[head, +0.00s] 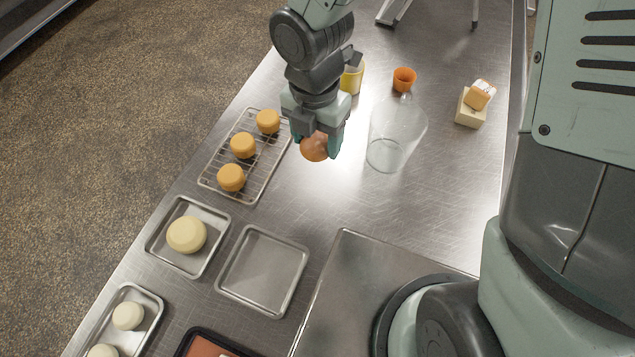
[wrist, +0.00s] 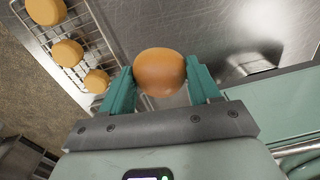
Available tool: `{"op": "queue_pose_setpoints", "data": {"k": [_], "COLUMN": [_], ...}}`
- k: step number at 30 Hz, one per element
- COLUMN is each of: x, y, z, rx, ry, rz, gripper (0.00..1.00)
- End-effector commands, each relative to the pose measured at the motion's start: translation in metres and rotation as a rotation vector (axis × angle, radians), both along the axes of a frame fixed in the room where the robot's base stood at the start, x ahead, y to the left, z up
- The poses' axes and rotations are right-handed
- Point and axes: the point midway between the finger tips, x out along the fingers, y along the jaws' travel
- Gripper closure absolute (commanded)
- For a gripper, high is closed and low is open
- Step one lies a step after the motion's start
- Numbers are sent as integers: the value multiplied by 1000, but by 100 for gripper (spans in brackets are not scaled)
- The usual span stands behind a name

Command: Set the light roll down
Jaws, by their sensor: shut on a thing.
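My gripper (head: 320,143) is shut on an orange-brown roll (head: 313,148), held above the steel table to the right of the wire rack. In the wrist view the roll (wrist: 160,72) sits between the two teal fingers, one on each side. Its colour looks browner than the golden rolls on the rack. I cannot tell its exact height over the table.
The wire rack (head: 257,172) holds three golden rolls. An empty metal tray (head: 262,308) lies nearer, beside a tray (head: 172,262) with a pale round. A clear glass vessel (head: 397,130), yellow cup (head: 352,78), orange cup (head: 404,79) and pale block (head: 468,112) stand at the back.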

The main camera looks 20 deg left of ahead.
Motion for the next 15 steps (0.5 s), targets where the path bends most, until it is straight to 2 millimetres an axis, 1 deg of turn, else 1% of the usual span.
{"op": "queue_pose_setpoints", "data": {"k": [3, 6, 11, 15], "x": [-2, -1, -1, -1], "y": [0, 0, 0, -1], "z": [-26, -45, -67, -94], "rx": [-5, -4, -3, -5], "ry": [4, 3, 2, 2], "rz": [3, 2, 1, 2], "gripper": [68, 68, 68, 68]}}
